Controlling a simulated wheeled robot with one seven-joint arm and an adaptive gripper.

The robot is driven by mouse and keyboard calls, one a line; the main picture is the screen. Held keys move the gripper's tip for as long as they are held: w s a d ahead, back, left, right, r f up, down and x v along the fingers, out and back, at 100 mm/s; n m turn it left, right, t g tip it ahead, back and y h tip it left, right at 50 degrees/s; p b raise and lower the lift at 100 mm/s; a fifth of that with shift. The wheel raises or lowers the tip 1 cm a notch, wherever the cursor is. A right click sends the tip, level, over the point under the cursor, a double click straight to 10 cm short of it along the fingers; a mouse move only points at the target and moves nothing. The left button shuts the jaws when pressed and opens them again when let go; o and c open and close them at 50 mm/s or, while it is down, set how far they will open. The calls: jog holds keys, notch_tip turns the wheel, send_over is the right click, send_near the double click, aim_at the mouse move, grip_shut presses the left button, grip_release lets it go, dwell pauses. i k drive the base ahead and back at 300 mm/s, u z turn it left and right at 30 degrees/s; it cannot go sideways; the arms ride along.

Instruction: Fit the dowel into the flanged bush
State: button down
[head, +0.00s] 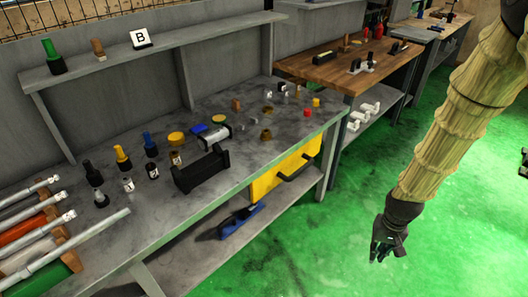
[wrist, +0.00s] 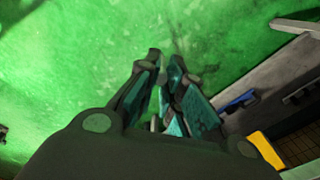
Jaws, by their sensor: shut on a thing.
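My gripper (head: 388,246) hangs over the green floor, right of the grey bench and well apart from it. In the wrist view its fingers (wrist: 164,92) are drawn together over the floor, with dark teal pads. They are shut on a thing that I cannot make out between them. Small brass-coloured round parts stand on the bench, one near the front edge (head: 266,134) and one behind it (head: 268,110). I cannot tell which part is the flanged bush. No dowel can be made out for certain.
The grey bench (head: 225,190) carries a black holder (head: 201,170), bottles, small parts and long metal bars at left. A yellow drawer (head: 285,171) faces the floor. A shelf above holds a "B" sign (head: 141,38). A wooden-topped bench (head: 330,62) stands beyond. Floor around my gripper is clear.

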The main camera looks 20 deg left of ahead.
aim_at(266, 135)
jog(key=k, duration=0.2)
jog(key=u, duration=0.9)
jog(key=i, duration=0.65)
jog(key=z, duration=0.05)
